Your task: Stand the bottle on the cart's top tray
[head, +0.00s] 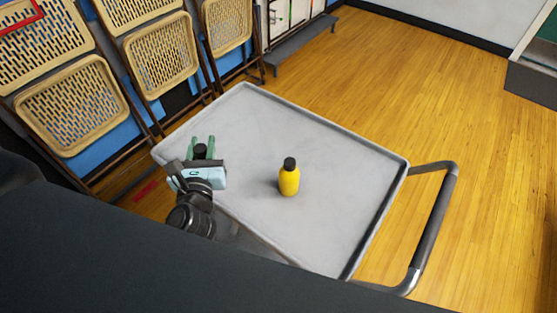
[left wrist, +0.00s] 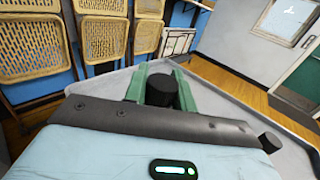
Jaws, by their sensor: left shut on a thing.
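My left gripper (head: 202,146) is over the left part of the cart's top tray (head: 330,140), a grey tray with a raised rim. Its green fingers are shut on a bottle with a dark cap (head: 200,151). The cap also shows between the fingers in the left wrist view (left wrist: 160,90). The held bottle's body is hidden by the gripper, so I cannot tell whether it touches the tray. A yellow bottle (head: 289,181) with a black cap stands upright near the tray's middle, to the right of the gripper and apart from it. My right gripper is not in view.
The cart's handle (head: 437,230) sticks out at the right. Folding chairs (head: 75,105) lean along the wall at the left. The tray's far and right parts are bare. Open wooden floor (head: 430,90) lies beyond the cart.

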